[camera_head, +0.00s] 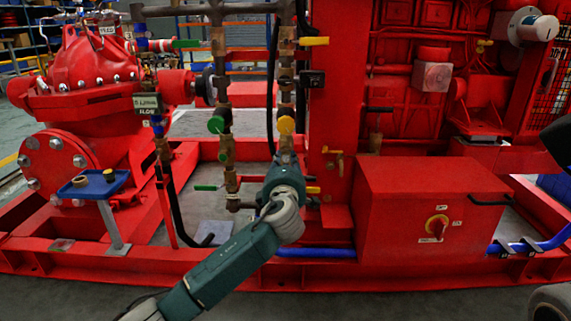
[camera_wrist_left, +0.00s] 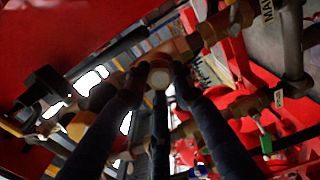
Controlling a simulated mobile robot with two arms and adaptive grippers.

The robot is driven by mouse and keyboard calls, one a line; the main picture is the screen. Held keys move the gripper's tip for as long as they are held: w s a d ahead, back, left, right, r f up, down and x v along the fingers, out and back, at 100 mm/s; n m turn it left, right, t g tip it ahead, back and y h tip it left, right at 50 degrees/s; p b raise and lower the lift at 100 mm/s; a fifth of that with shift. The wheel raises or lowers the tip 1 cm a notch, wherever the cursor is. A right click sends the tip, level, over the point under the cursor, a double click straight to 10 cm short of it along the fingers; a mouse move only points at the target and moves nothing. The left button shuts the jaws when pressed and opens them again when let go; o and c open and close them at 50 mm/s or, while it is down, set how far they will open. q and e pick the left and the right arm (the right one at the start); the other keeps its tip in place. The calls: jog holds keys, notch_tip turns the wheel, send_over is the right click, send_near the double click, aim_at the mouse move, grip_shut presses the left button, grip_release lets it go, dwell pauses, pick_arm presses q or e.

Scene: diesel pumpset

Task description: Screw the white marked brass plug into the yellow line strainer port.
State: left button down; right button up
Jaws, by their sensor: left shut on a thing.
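My left gripper (camera_head: 287,152) reaches up in front of the right-hand brass pipe line, just below the yellow round part (camera_head: 286,125) of the yellow line strainer. In the left wrist view its dark fingers (camera_wrist_left: 158,85) are shut on the brass plug (camera_wrist_left: 160,77), whose pale round face points at the camera. The plug is hidden in the head view. A yellow part (camera_wrist_left: 78,126) also shows left of the fingers in the wrist view. I cannot tell whether the plug touches the port.
A green round part (camera_head: 216,125) sits on the neighbouring pipe line to the left. A blue tray (camera_head: 70,191) on a stand holds two small plugs, one dark and one brass. Yellow valve handles (camera_head: 313,41), a red column and a red box (camera_head: 430,190) stand close on the right.

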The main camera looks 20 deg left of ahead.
pick_arm(q)
jog(key=shift+b, duration=0.4)
jog(key=shift+a, duration=0.1)
dwell(0.4)
jog(key=m, duration=1.1)
jog(key=shift+m, duration=0.4)
jog(key=m, duration=1)
jog(key=shift+m, duration=1.1)
